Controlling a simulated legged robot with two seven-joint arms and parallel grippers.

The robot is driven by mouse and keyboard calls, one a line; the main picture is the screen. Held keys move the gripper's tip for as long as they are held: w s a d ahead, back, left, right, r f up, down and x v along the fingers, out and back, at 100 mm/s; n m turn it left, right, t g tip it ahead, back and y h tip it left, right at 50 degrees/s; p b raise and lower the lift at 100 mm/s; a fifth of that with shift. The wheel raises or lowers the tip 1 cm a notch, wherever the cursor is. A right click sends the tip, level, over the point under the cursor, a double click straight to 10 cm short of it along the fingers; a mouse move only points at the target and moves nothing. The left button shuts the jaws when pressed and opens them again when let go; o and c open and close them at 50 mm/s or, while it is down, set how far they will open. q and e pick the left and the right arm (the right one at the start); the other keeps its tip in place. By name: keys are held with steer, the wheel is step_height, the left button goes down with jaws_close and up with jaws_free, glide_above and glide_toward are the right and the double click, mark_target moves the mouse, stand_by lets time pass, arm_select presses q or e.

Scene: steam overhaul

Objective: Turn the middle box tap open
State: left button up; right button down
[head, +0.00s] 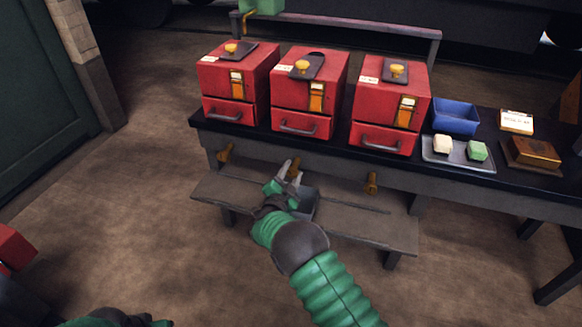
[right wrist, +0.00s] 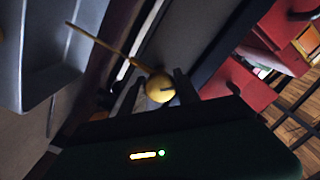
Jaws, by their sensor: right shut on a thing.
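Three red boxes stand in a row on the dark bench. The middle box (head: 308,92) has a drawer and a yellow knob on its lid. Its brass tap (head: 297,172) is on the bench front below it, partly hidden by my right gripper (head: 288,171). In the right wrist view the tap's round yellow end (right wrist: 160,88) sits between the two dark fingers of the right gripper (right wrist: 156,90), which is shut on it. A thin brass rod runs from it to the upper left. Green and dark parts of my left arm show at the bottom left edge; its jaws cannot be made out.
Similar taps sit left (head: 225,153) and right (head: 371,183). A grey pan (head: 308,203) is on the low shelf (head: 350,224) beneath the middle tap. A blue bin (head: 455,116) and a tray (head: 458,164) with two blocks stand right of the boxes. The floor in front is open.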

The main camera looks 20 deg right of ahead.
steer(key=n+p, duration=0.1)
steer(key=n, duration=0.1)
steer(key=n+p, duration=0.1)
steer(key=n, duration=0.1)
steer(key=shift+s+d+r+n, duration=0.1)
steer(key=shift+d+n, duration=0.1)
steer(key=shift+n, duration=0.1)
steer(key=n+p, duration=0.2)
steer(key=n, duration=0.2)
steer(key=shift+n, duration=0.3)
steer(key=c, duration=0.9)
jaws_free()
steer(key=shift+a, duration=0.1)
